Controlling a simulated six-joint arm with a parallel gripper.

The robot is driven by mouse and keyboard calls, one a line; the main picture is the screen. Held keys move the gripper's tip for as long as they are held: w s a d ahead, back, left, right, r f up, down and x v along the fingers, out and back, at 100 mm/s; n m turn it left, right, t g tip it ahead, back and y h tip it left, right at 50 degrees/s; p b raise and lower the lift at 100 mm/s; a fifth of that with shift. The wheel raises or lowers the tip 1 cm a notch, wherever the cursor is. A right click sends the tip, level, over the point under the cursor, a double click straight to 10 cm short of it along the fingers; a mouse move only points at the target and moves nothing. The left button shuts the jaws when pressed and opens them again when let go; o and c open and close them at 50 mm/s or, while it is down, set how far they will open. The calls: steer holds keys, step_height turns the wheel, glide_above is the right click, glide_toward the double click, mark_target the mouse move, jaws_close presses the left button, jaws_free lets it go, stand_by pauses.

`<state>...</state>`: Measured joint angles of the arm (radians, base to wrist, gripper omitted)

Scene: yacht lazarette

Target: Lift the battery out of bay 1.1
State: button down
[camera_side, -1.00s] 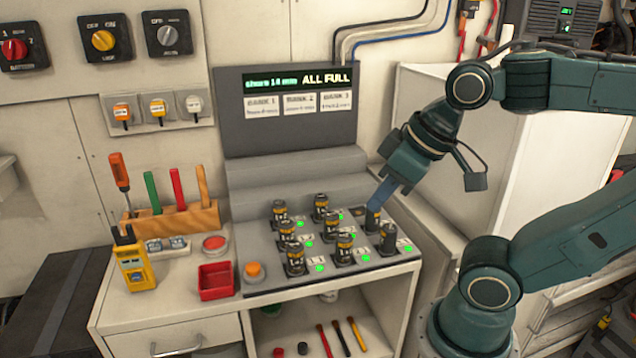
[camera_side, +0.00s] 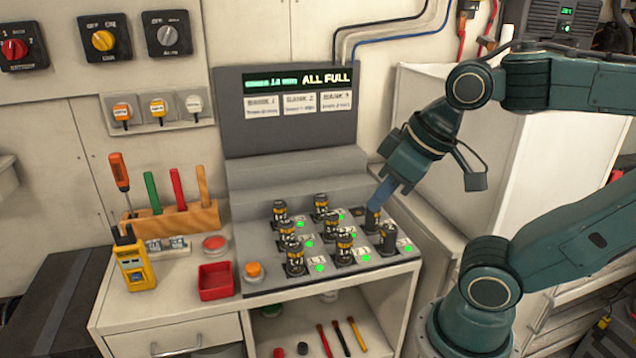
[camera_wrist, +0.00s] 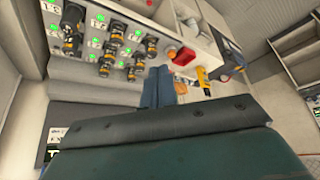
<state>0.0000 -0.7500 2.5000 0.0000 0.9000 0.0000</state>
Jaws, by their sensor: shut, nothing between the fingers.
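The battery in bay 1.1 (camera_side: 295,263) is a black and yellow cylinder standing upright in the front left bay of the charger, beside its 1.1 label and a green light. In the wrist view the same battery (camera_wrist: 150,44) stands closest to the orange button. My gripper (camera_side: 379,203) is shut and empty; in the side view its blue fingers overlap a battery in the right column, and I cannot tell the gap. In the wrist view the fingers (camera_wrist: 158,72) point toward the charger, apart from the bay 1.1 battery.
Several other batteries (camera_side: 344,250) stand close around it. The back right bay (camera_side: 357,211) looks empty. An orange button (camera_side: 254,270) and a red tray (camera_side: 215,281) lie to the left. The display (camera_side: 298,80) reads ALL FULL. A tool rack (camera_side: 172,217) stands at the back left.

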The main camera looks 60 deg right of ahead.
steer(key=c, duration=0.9)
jaws_free()
steer(key=shift+o, duration=0.2)
steer(key=w+d+f+m+g, duration=0.2)
steer(key=w+f+m, duration=0.2)
steer(key=w+m, duration=0.5)
steer(key=w+d+f+m+g, duration=0.2)
steer(key=w+f+m+g, duration=0.1)
steer(key=w+m, duration=0.6)
steer(key=shift+w+d+f+g, duration=0.3)
steer(key=shift+w+f, duration=0.35)
steer(key=shift+f, duration=0.25)
